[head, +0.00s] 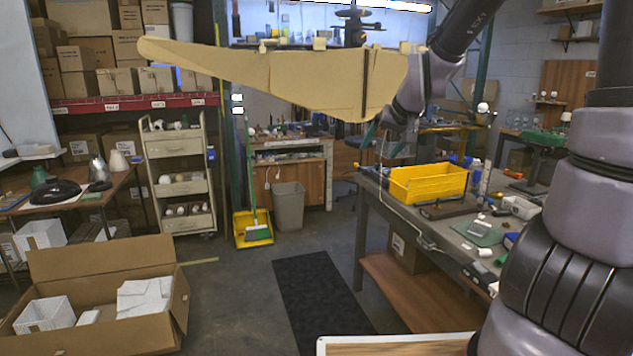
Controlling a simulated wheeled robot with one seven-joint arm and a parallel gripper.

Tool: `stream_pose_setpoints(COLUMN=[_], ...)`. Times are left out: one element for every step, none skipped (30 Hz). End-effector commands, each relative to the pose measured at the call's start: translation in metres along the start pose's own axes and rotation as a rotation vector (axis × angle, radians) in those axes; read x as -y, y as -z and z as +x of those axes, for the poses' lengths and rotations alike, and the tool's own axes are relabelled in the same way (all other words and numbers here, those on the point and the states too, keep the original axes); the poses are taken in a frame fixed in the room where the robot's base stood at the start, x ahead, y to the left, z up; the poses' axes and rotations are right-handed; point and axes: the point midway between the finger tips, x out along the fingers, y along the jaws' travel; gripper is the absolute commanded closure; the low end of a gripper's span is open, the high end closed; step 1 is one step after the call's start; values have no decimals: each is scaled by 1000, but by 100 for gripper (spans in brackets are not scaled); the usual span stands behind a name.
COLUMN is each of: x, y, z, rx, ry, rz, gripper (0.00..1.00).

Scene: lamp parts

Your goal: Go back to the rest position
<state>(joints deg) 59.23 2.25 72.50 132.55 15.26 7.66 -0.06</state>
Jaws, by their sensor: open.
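My gripper (390,142) hangs at the end of my arm, right of the picture's middle. It points down and its fingers are apart, with nothing seen between them. It appears in front of the left end of the workbench (400,212), near the yellow bin (428,183). I cannot tell its exact height above the bench. My arm comes in from the right edge, goes up out of the picture and comes back down to the gripper.
A long tan panel (300,80) spans the upper middle, close behind my wrist. Small parts lie on the bench, including a green piece (478,233). An open cardboard box (100,262), a grey trash can (287,205) and a shelf cart (180,185) stand left. The dark mat (320,295) is clear.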

Motion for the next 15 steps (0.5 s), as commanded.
stream_pose_setpoints(x=[-3, -7, -12, -16, -18, -22, -24, -26, -28, -30, -31, -33, -34, -35, -37], y=[-12, -17, -23, -27, -30, -34, -37, -40, -43, -46, -49, -53, -57, -60, -67], z=[-7, -13, -22, -29, -38, -51, -62, -72, -88, -100, -112, -129, -142, -154, -170], rx=[22, 34, 45, 51, 55, 57, 58, 57, 53, 49, 45, 38, 33, 29, 26], ry=[-49, -76, -110, -133, -154, -180, -195, -209, -223, -230, -234, -235, -232, -226, -213], rz=[-25, -29, -33, -34, -33, -29, -24, -17, -6, 6, 17, 36, 51, 67, 92], gripper=[12, 12, 12, 12, 12, 12, 12, 12, 12, 12, 12, 12, 12, 12, 12])
